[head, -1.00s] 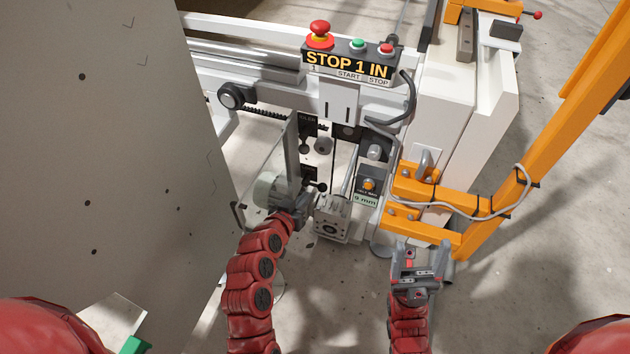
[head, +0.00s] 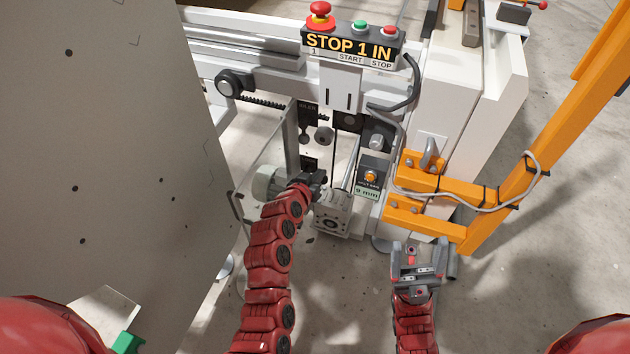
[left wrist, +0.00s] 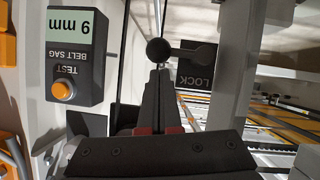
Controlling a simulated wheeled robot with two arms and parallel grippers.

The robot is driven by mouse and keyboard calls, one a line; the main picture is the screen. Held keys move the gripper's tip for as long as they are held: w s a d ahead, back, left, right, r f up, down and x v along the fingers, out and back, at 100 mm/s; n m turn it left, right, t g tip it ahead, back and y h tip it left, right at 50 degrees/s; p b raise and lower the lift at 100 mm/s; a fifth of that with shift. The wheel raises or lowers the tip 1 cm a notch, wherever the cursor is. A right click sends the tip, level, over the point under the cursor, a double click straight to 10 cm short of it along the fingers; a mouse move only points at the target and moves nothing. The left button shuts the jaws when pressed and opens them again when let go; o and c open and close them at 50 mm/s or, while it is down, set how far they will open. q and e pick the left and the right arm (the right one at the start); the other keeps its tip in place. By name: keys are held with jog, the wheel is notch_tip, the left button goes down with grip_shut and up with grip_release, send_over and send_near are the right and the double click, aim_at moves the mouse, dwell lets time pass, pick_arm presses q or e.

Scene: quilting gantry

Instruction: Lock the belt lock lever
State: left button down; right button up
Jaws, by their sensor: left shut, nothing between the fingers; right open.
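The belt lock lever (left wrist: 188,52) shows in the left wrist view as a dark bar with a round black knob (left wrist: 158,50), beside a black plate marked LOCK (left wrist: 196,72). My left gripper (head: 320,179) is shut and empty. In the left wrist view its fingertips (left wrist: 159,70) are right at the knob; whether they touch it I cannot tell. In the head view this gripper hides the lever. My right gripper (head: 418,252) is open and empty, low and to the right, near the orange frame.
A belt sag tester (head: 370,180) with an orange button reads 9 mm, right of my left gripper. A motor block (head: 332,215) lies just below that gripper. An orange frame (head: 430,220) stands at right. A STOP/START panel (head: 350,47) is above.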

dwell(0.4)
pick_arm(q)
jog(key=shift+d+f+p, duration=0.1)
jog(key=shift+p, duration=0.6)
jog(key=shift+f+m, duration=0.1)
jog(key=shift+m, duration=0.2)
